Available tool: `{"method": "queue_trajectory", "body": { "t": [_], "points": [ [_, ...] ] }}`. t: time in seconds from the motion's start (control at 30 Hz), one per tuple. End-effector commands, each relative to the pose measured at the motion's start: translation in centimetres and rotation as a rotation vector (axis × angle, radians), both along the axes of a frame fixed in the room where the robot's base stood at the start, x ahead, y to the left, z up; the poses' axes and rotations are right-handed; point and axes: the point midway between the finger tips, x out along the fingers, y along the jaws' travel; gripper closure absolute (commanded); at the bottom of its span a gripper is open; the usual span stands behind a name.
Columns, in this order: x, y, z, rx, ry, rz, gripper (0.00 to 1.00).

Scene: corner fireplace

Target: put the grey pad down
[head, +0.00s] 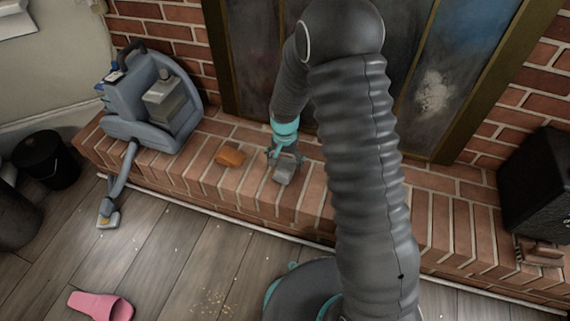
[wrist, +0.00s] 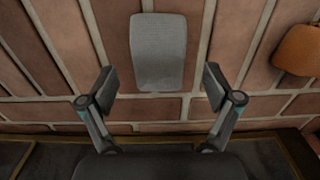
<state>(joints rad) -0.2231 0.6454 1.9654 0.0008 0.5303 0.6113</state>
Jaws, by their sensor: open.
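The grey pad (wrist: 158,50) lies flat on the brick hearth in the wrist view, just beyond and between my two fingertips. It is a rounded rectangle, and neither finger touches it in that view. My gripper (wrist: 155,88) is open, with its fingers spread to either side. In the head view the grey pad (head: 285,170) shows on the hearth just below my gripper (head: 283,155), partly covered by it.
An orange-brown block (head: 231,157) lies on the hearth (head: 255,190) left of the pad. It also shows at right in the wrist view (wrist: 298,50). A grey-blue machine (head: 150,105) stands farther left. A black box (head: 540,190) stands at far right. Bare brick lies in front of the pad.

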Motion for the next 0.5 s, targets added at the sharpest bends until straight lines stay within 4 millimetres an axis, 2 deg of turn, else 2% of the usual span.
{"method": "queue_trajectory", "body": {
  "t": [0.03, 0.3, 0.5],
  "points": [
    [0.1, 0.0, 1.2, 0.001, -0.004, 0.000, 0.10],
    [0.1, 0.0, 6.7, 0.000, -0.004, 0.000, 0.10],
    [0.0, 0.0, 9.3, 0.000, -0.002, 0.000, 0.10]
  ]
}}
